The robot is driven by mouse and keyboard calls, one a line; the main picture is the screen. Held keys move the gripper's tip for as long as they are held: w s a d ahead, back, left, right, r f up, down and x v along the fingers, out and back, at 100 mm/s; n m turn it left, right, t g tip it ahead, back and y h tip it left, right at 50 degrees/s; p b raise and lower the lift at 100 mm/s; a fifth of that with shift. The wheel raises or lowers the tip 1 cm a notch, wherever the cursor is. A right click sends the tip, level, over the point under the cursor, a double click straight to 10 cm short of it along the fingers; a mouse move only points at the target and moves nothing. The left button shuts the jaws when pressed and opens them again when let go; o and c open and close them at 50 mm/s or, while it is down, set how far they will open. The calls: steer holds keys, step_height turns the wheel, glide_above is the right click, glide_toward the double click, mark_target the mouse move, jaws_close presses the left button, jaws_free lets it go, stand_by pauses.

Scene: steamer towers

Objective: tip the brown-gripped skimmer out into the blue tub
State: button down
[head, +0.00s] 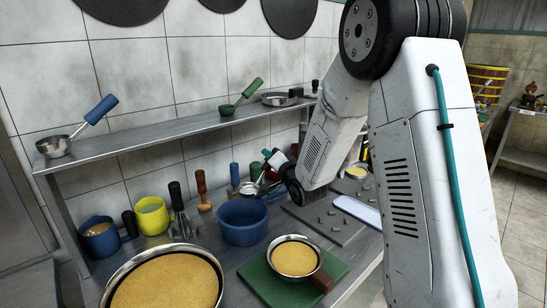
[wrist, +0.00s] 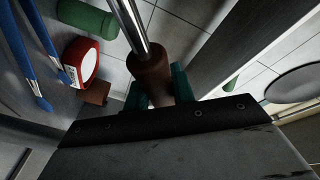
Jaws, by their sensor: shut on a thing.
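The brown-gripped skimmer shows in the wrist view as a brown handle (wrist: 149,72) with a shiny metal shaft running up out of the picture. My gripper (wrist: 158,90) is shut on this handle between its teal fingers. The skimmer's head is outside the wrist view, so I cannot tell what it carries. The blue tub (head: 242,224) stands on the counter in the head view, left of my wrist. My arm hides the fingers in the head view, and I cannot make out the skimmer there for certain.
A pan with a brown handle (head: 295,257) sits on a green board (head: 262,284), in front of the tub. A large round pan (head: 165,285) is at front left. A yellow pot (head: 152,216) and a blue pot (head: 98,238) stand further left. A shelf (head: 180,128) runs above.

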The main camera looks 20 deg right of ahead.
mark_target(260, 176)
steer(key=shift+s+f, duration=0.15)
steer(key=shift+s, duration=0.05)
steer(key=r+n, duration=0.1)
steer(key=s+a+r+n+t, duration=0.1)
steer(key=n, duration=0.1)
steer(key=a+r+n+t, duration=0.1)
steer(key=shift+s+n+y, duration=0.25)
steer(key=shift+n+y, duration=0.05)
steer(key=shift+s+a+r+n+t+y, duration=0.15)
steer(key=shift+s+a+r+n+y, duration=0.2)
steer(key=shift+a+r+n, duration=0.35)
steer(key=shift+s+a+r+n+t+y, duration=0.2)
steer(key=shift+s+a+r+n+y, duration=0.15)
steer(key=shift+n, duration=0.6)
steer(key=shift+s+a+r+n+t+y, duration=0.15)
steer(key=shift+s+a+r+n+y, duration=0.15)
steer(key=shift+a+r+n, duration=0.4)
steer(key=shift+d+f, duration=0.1)
steer(key=shift+f, duration=0.15)
steer(key=a+n, duration=0.1)
steer(key=s+r+n+y, duration=0.1)
steer(key=shift+a+n, duration=0.35)
steer(key=shift+a, duration=0.05)
steer(key=shift+a, duration=0.1)
